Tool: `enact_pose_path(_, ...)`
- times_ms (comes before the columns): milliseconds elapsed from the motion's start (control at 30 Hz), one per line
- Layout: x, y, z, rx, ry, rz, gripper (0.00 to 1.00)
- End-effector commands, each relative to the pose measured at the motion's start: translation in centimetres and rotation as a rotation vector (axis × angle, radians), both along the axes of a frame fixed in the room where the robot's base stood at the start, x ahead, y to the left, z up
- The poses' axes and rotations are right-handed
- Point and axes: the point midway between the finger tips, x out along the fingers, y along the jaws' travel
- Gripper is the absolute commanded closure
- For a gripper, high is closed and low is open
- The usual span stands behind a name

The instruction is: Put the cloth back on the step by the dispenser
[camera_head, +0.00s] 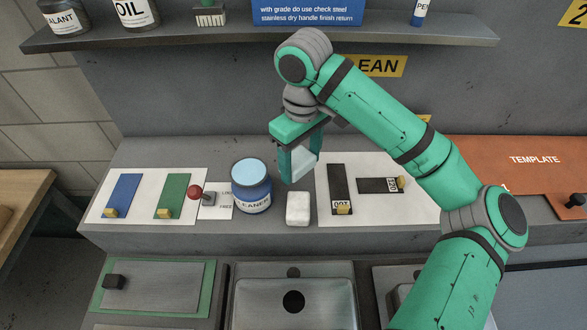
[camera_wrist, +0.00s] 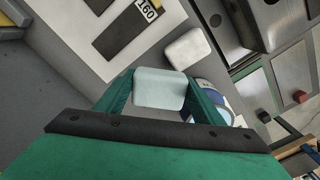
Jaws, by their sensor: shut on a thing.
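My gripper (camera_head: 302,170) is shut on a pale bluish, block-shaped thing that looks like the folded cloth (camera_wrist: 158,90). It holds the cloth above the grey step (camera_head: 130,160), behind and above a white rounded block (camera_head: 298,208). That block also shows beyond the cloth in the wrist view (camera_wrist: 188,50). A blue can with a light-blue top (camera_head: 251,187), its label partly reading "EANER", stands on the step just left of the white block; it may be the dispenser. In the wrist view the can (camera_wrist: 212,98) is partly hidden by my finger.
A white board with blue and green strips (camera_head: 125,195) and a red-knobbed lever (camera_head: 197,193) lie left of the can. A board with black strips (camera_head: 340,188) lies right of the white block. A sink (camera_head: 294,285) is in front. A shelf (camera_head: 220,38) overhangs behind.

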Motion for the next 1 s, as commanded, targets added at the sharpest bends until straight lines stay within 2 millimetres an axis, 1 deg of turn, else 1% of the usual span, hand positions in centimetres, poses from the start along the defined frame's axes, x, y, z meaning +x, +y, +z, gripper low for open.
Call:
enact_pose_path(33, 0.6, 0.5, -1.1, 0.002, 0.005, 0.006, 0.59)
enact_pose_path(200, 2.5, 1.2, -3.3, 0.001, 0.004, 0.021, 0.59)
enact_pose_path(433, 3.4, 1.3, -4.3, 0.000, 0.003, 0.025, 0.59)
enact_pose_path(533, 4.1, 1.3, -5.1, -0.001, 0.003, 0.024, 0.59)
enact_pose_path(733, 4.0, 0.6, -7.8, -0.001, 0.002, 0.015, 0.59)
enact_pose_path(867, 4.0, 0.2, -8.0, 0.001, 0.001, 0.007, 0.59)
enact_pose_path(1000, 4.0, 0.5, -8.0, 0.001, 0.001, 0.012, 0.59)
